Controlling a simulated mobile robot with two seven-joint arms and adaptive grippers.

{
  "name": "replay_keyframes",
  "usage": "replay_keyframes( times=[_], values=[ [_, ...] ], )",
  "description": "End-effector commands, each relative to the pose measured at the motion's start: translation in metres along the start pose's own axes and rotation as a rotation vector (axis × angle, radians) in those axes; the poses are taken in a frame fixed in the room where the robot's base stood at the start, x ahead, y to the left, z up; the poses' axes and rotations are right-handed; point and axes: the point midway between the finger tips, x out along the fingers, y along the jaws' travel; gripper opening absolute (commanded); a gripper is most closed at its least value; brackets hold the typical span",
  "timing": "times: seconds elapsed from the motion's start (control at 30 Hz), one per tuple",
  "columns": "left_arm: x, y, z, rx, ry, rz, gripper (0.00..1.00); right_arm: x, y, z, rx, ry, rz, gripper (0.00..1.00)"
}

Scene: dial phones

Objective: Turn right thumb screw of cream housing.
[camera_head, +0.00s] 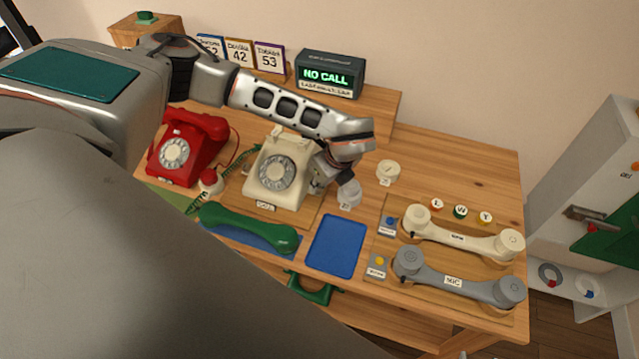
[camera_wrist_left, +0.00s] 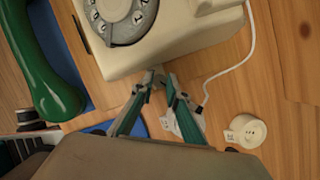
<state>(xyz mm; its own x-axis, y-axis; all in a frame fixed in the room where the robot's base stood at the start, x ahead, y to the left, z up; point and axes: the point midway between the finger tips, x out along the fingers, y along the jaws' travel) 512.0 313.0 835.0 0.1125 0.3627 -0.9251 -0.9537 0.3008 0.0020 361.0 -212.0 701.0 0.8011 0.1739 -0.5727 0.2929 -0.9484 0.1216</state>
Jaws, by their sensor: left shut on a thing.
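The cream housing (camera_head: 283,172) is a rotary phone body with a grey dial, standing on the wooden table between the red phone and the white knob. It also shows in the left wrist view (camera_wrist_left: 180,40). My left gripper (camera_head: 317,180) reaches down at the right side of the housing. In the left wrist view its two fingertips (camera_wrist_left: 157,79) are close together at the housing's edge, shut on a small part there. This is at the right thumb screw's place, but the screw is mostly hidden by the fingertips. My right gripper is not in view.
A red phone (camera_head: 185,147) stands left of the housing. A green handset (camera_head: 248,228) and a blue mat (camera_head: 337,246) lie in front. A white round knob (camera_head: 388,172) stands to the right. Cream (camera_head: 460,236) and grey (camera_head: 455,279) handsets lie at the right.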

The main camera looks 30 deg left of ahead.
Motion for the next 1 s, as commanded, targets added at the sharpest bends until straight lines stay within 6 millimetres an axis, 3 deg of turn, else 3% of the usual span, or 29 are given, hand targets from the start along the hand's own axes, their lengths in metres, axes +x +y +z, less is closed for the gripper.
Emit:
replay_keyframes(
  times=[0.47,0.5,1.0],
  values=[
    [-0.0006,-0.0006,0.0002,0.01,0.0,-0.006,0.0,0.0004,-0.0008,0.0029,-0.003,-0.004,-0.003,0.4],
    [-0.0006,-0.0006,0.0001,0.01,0.0,-0.006,0.22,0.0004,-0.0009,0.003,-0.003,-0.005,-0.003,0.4],
    [-0.0006,-0.0007,-0.0001,-0.025,0.0,0.009,0.22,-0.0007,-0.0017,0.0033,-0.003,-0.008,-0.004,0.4]
  ],
)
